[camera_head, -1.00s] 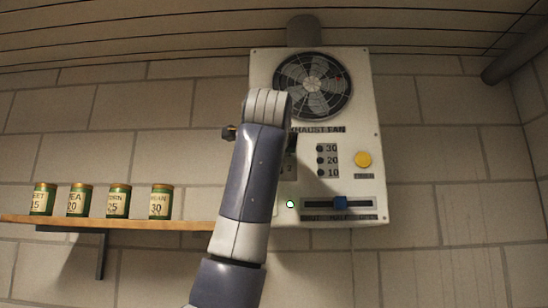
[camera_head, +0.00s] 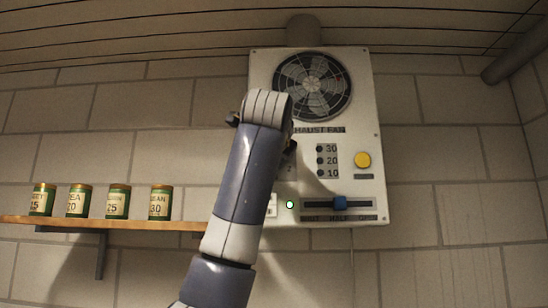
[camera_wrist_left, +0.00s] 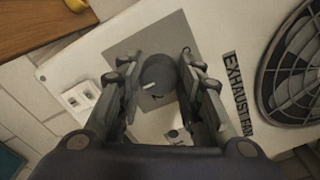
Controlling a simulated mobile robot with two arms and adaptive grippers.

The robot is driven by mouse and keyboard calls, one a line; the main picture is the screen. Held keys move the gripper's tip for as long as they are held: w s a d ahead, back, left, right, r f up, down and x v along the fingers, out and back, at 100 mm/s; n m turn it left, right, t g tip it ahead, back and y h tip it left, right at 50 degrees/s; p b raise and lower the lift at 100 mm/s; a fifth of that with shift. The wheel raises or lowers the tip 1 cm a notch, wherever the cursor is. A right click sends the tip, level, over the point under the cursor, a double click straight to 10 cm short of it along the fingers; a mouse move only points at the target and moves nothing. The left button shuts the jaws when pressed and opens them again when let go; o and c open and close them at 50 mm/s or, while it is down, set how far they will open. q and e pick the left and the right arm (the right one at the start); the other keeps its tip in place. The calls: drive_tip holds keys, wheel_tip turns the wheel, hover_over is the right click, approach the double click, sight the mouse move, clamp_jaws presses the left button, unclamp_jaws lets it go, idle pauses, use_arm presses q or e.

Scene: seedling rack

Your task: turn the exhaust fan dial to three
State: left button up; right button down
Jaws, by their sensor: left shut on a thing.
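The exhaust fan panel (camera_head: 362,128) is a white box on the wall with a round fan (camera_head: 312,86) at its top. The dial (camera_wrist_left: 158,75) is a dark round knob with a short white mark on a grey square, seen in the left wrist view. My left gripper (camera_wrist_left: 159,68) has a finger on each side of the dial and is shut on it. In the head view my left arm covers the dial and most of the gripper. My right gripper is not in view.
The panel also has a yellow button (camera_head: 362,160), a blue slider (camera_head: 340,203), a lit indicator (camera_head: 290,204) and lamps marked 30, 20 and 10. A wooden shelf (camera_head: 120,222) with several green cans is at the left. A pipe (camera_head: 515,62) runs at upper right.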

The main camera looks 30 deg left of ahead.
use_arm(q)
drive_tip(key=shift+w+f, duration=0.1)
drive_tip(key=shift+f, duration=0.15)
drive_tip(key=o, duration=1)
drive_tip(key=shift+c, duration=0.2)
drive_tip(key=shift+o, duration=0.5)
drive_tip(key=shift+r, duration=0.1)
drive_tip(key=shift+d, duration=0.1)
drive_tip(key=v, duration=1.2)
